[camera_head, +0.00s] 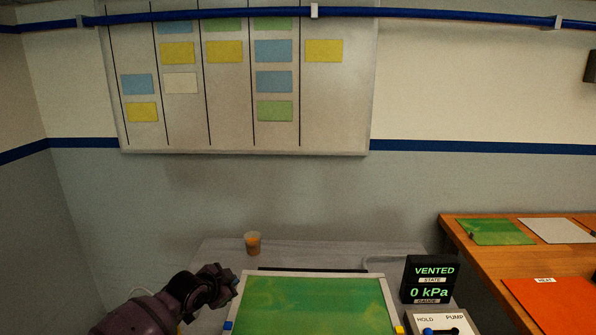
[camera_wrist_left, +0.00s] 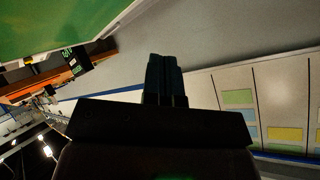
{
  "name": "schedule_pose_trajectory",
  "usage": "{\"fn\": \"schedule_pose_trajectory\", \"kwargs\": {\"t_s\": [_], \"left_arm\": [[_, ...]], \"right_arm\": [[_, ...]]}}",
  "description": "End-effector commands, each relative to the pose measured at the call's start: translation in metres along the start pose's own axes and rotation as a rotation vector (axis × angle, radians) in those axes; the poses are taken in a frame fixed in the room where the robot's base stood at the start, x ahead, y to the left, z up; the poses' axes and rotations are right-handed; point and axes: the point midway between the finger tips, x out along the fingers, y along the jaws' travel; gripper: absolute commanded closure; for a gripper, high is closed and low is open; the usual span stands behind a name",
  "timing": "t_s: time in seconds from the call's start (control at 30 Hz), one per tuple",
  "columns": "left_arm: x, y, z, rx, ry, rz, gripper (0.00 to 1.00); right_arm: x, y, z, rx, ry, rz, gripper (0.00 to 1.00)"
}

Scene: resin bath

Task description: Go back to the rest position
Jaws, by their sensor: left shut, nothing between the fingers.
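My left gripper (camera_head: 222,283) is at the left edge of the green panel in the head view, above the grey table. In the left wrist view its fingers (camera_wrist_left: 165,78) are together with nothing between them. The green panel (camera_head: 312,305) lies in a pale frame on the table, and part of it shows at the top left of the wrist view (camera_wrist_left: 60,22). My right gripper is in neither view.
A cup with orange-brown contents (camera_head: 252,243) stands at the table's back left. A black gauge (camera_head: 431,280) reading "VENTED" and "0 kPa" stands right of the panel, behind a HOLD/PUMP box (camera_head: 445,322). An orange bench (camera_head: 462,245) with sheets is at right.

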Motion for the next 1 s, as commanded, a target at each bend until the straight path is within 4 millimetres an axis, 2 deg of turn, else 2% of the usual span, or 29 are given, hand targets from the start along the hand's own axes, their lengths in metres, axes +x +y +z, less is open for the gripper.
{"fn": "schedule_pose_trajectory", "kwargs": {"t_s": [0.03,0.17,0.3,0.43,0.67,0.87,1.0], "left_arm": [[-0.005,-0.001,-0.013,-0.024,0.04,-0.026,1.0],[-0.02,0.008,-0.027,-0.112,0.128,-0.084,1.0],[-0.036,0.023,-0.025,-0.195,0.187,-0.123,1.0],[-0.054,0.041,-0.013,-0.282,0.228,-0.159,1.0],[-0.1,0.081,0.033,-0.447,0.257,-0.237,1.0],[-0.143,0.117,0.084,-0.554,0.217,-0.307,1.0],[-0.175,0.147,0.125,-0.608,0.15,-0.348,1.0]], "right_arm": [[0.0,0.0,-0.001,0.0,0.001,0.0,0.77],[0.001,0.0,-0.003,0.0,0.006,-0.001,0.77],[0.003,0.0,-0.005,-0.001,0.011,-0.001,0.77],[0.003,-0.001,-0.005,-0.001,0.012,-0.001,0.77],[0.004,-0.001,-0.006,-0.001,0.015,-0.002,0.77],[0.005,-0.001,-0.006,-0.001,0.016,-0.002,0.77],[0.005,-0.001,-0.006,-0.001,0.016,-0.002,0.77]]}}
